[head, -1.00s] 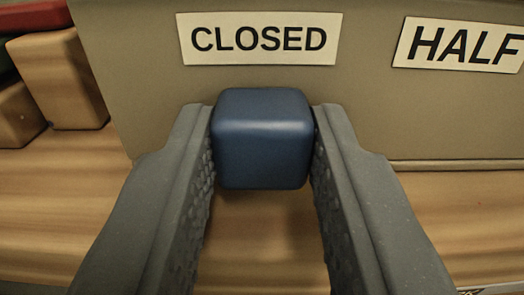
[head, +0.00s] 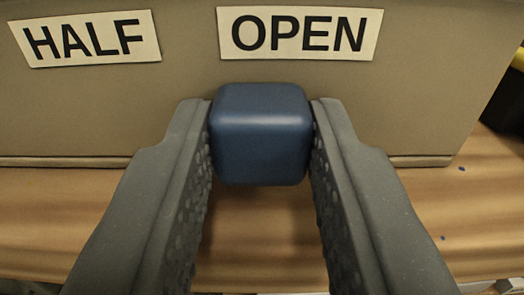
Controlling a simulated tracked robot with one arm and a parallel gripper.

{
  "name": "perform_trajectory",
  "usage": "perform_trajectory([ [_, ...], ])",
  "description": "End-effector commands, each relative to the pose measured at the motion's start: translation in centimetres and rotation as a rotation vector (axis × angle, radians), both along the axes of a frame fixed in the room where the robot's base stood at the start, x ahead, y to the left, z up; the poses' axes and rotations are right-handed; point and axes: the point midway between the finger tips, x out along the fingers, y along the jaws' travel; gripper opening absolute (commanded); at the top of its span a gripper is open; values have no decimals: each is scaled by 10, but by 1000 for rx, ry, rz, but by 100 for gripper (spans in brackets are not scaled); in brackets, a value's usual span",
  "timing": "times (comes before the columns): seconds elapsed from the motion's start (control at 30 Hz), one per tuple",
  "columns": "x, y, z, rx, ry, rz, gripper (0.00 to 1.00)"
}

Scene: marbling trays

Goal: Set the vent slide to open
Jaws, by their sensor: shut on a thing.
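The vent slide's blue knob (head: 261,135) is a rounded block in the middle of the head view, in front of a beige panel (head: 420,110). My gripper (head: 261,140) is shut on the knob, one grey finger against each side. The OPEN label (head: 300,33) is on the panel above the knob, and the knob is below its left to middle part. The HALF label (head: 86,39) is at the upper left. The slide's track behind the knob is hidden.
A wooden table top (head: 450,215) with a few small dark specks runs below the panel. The panel's right end shows at the right. A black and yellow thing (head: 510,110) stands beyond it at the right edge, partly cut off.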

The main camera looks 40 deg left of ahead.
Motion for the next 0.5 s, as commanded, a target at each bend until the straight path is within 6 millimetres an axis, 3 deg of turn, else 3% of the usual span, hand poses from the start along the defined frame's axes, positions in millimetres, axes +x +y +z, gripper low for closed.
perform_trajectory([
  [0.5, 12, -11, 2, -1, -3, -2, 0],
])
